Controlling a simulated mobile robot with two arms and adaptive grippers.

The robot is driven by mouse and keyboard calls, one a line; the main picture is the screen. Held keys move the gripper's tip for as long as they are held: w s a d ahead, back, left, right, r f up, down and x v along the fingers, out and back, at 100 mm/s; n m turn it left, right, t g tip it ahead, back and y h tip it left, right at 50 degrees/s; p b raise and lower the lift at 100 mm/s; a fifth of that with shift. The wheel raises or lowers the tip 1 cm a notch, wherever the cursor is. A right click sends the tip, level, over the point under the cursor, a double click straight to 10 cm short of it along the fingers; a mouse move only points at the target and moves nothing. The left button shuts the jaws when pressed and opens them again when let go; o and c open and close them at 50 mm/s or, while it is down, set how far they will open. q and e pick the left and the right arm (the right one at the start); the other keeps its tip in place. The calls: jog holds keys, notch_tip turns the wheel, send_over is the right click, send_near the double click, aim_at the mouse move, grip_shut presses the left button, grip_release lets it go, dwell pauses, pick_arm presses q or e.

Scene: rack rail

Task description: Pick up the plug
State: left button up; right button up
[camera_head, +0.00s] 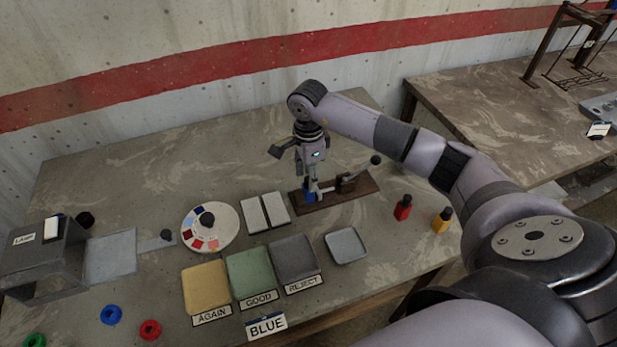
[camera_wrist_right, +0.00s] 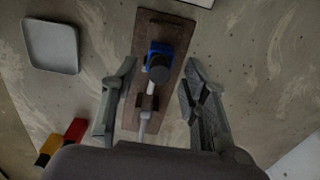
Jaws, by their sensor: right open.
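A blue plug (camera_wrist_right: 157,50) with a black round top sits on a brown wooden board (camera_wrist_right: 178,32) in the right wrist view. In the head view the plug (camera_head: 308,192) is partly hidden under my right gripper (camera_head: 312,176), at the left part of the board (camera_head: 362,187). My right gripper (camera_wrist_right: 156,84) points down over the board with its fingers spread on either side of it. Nothing is between the fingers that I can see held. A red plug (camera_head: 403,209) and a yellow plug (camera_head: 441,221), both black-topped, stand to the right. My left gripper is out of view.
A lever with a black knob (camera_head: 375,160) stands on the board. A grey tray (camera_head: 346,246), yellow, green and grey pads with AGAIN, GOOD and REJECT labels, and a BLUE sign (camera_head: 266,326) lie in front. A round colour dial (camera_head: 210,228) and LAMP box (camera_head: 40,262) are left.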

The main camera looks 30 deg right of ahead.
jog(key=shift+f, duration=0.55)
jog(key=c, duration=0.9)
jog(key=shift+o, duration=0.2)
jog(key=shift+r, duration=0.15)
